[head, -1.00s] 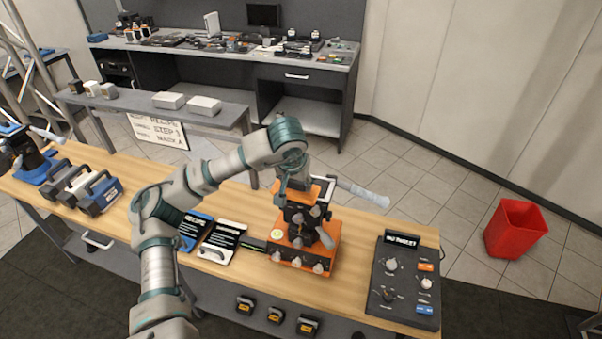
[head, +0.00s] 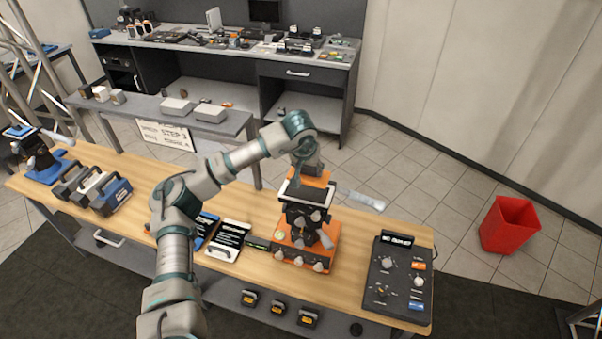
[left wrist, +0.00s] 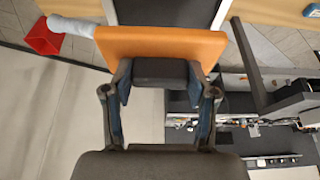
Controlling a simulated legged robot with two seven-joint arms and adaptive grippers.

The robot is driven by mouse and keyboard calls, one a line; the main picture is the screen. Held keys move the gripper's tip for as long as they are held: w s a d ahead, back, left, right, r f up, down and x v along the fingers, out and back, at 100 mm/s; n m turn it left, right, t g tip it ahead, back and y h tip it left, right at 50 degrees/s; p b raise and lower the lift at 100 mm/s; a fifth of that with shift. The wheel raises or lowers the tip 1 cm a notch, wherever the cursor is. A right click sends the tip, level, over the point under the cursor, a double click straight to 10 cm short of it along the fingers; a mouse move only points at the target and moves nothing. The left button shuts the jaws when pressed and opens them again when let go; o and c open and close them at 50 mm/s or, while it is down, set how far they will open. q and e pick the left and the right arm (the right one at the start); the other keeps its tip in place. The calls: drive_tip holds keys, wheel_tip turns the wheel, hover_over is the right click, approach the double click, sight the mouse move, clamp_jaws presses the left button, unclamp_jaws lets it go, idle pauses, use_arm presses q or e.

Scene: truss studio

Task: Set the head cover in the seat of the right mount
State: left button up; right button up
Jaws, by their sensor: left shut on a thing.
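The right mount (head: 297,253) is an orange stand with a dark middle, grey knobs and a pale tube out to its right. It stands upright on the wooden bench. My left gripper (head: 307,172) is above it, shut on the head cover (head: 318,178), an orange piece by the dark, light-edged top of the mount. In the left wrist view, the fingers (left wrist: 162,88) grip a dark block on the orange cover slab (left wrist: 165,45). Whether the cover touches the seat is hidden from me. My right gripper is out of view.
A black control panel (head: 400,285) lies right of the mount. Dark cards (head: 229,241) lie to its left. Handled cases (head: 108,193) and a blue stand (head: 45,168) are at the far left. A red bin (head: 509,226) stands on the floor at right.

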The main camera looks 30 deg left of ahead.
sight(305, 174)
use_arm(q)
drive_tip(key=shift+w+a+f, duration=0.15)
drive_tip(key=shift+w+a, duration=0.05)
drive_tip(key=shift+s+a+f+b, duration=0.1)
drive_tip(key=shift+a+f+b, duration=0.2)
drive_tip(key=shift+f+b, duration=0.4)
drive_tip(key=shift+a+f+b, duration=0.1)
drive_tip(key=shift+f+b, duration=0.5)
drive_tip(key=shift+f, duration=0.2)
drive_tip(key=shift+f+b, duration=0.65)
drive_tip(key=shift+d+f, duration=0.35)
drive_tip(key=shift+f, duration=0.25)
drive_tip(key=shift+a+f, duration=0.1)
drive_tip(key=shift+a, duration=0.15)
drive_tip(key=shift+d, duration=0.25)
